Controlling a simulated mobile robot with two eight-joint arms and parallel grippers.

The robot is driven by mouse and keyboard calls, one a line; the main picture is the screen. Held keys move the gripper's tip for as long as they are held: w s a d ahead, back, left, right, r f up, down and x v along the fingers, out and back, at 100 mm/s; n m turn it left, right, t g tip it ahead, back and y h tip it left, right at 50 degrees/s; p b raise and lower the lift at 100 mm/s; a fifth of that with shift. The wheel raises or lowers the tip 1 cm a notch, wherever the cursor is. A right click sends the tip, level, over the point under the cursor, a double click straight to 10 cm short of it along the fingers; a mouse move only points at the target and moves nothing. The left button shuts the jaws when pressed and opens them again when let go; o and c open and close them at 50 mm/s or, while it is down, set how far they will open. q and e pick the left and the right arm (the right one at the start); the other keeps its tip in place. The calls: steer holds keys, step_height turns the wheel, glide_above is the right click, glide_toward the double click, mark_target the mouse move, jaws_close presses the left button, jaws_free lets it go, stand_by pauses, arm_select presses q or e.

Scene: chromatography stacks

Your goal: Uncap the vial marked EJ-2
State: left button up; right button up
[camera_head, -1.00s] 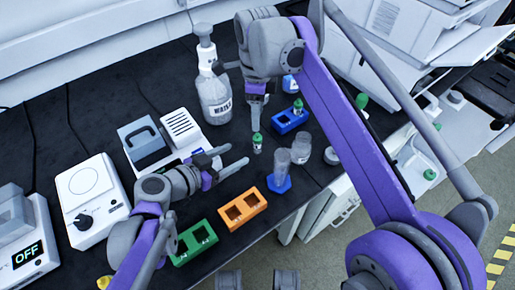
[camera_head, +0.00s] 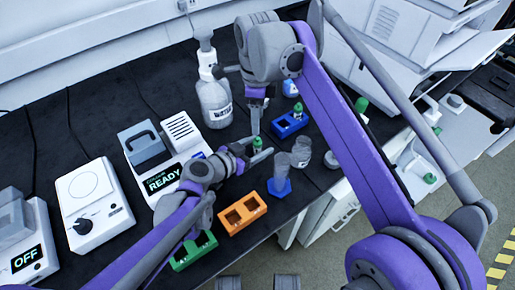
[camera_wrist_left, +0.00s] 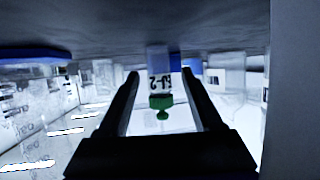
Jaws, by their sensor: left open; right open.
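The vial marked EJ-2 (camera_wrist_left: 160,85) shows upside down in the left wrist view, with its green cap (camera_wrist_left: 161,106) on and its label facing me. In the head view the green-capped vial (camera_head: 257,142) is upright, partly hidden by my left gripper. My left gripper (camera_head: 261,150) is open and level with it, coming from the left. In the left wrist view the vial is between its two spread fingers (camera_wrist_left: 160,76), with gaps on both sides. My right gripper (camera_head: 256,104) is open, pointing down just above the vial.
A blue rack (camera_head: 287,127) with a green-capped vial stands behind right. Glass containers (camera_head: 300,156) stand close at right, near my left fingertips. Orange (camera_head: 231,225) and green (camera_head: 180,261) racks are in front. A READY device (camera_head: 164,180) and a wash bottle (camera_head: 214,100) stand nearby.

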arm_select(q)
jaws_close()
stand_by(1.3)
